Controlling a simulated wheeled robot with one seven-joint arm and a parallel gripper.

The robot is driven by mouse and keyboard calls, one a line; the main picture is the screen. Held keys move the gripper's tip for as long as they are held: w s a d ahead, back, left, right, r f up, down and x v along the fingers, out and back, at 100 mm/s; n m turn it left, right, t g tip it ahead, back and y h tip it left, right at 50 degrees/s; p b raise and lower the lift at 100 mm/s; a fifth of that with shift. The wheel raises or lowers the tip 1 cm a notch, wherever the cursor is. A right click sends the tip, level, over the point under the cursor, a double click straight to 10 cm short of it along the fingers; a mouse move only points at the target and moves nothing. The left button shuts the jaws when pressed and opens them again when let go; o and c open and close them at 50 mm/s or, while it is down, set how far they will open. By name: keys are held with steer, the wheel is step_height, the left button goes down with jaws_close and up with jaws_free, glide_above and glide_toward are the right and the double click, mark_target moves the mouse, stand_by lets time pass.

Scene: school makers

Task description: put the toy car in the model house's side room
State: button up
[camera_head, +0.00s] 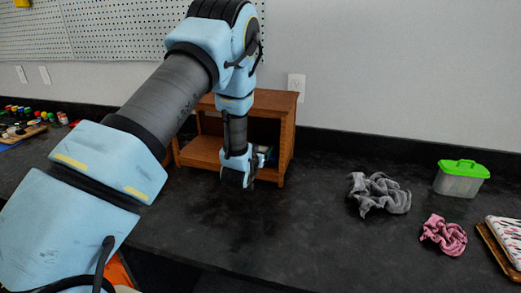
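A brown wooden open-fronted structure (286,128), which looks like the model house, stands against the back wall. Its left part has a low shelf-like floor, and its right part is a dark opening. My arm reaches down in front of it and covers much of its middle. My gripper (262,158) is at the front of the right opening, pointing toward it. The fingers are mostly hidden by my wrist, so I cannot tell if they are open or shut. A small pale blue and greenish patch shows by the gripper; I cannot tell if it is the toy car.
A grey crumpled cloth (379,193), a pink cloth (444,235), a clear box with a green lid (460,180) and a wooden tray (494,250) lie to the right. Several small coloured items (30,120) are at far left. The black counter (290,225) is clear in front of the house.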

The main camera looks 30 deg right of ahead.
steer(key=shift+o, duration=1.3)
steer(key=shift+r, duration=0.1)
steer(key=shift+r+p, duration=0.2)
steer(key=shift+p, duration=0.1)
steer(key=b+v, duration=0.4)
steer(key=v, duration=0.7)
steer(key=w+a+n+g+y, duration=0.2)
steer(key=a+y, duration=0.2)
steer(key=a, duration=0.6)
steer(key=w+a+n+g+y, duration=0.1)
steer(key=a+n+y, duration=0.15)
steer(key=a, duration=0.65)
steer(key=s+a+r+n+g+y, duration=0.3)
steer(key=s+a+g, duration=0.3)
steer(key=s+a, duration=0.7)
steer(key=a+r+y, duration=0.1)
steer(key=a, duration=0.3)
steer(key=shift+s+g, duration=0.4)
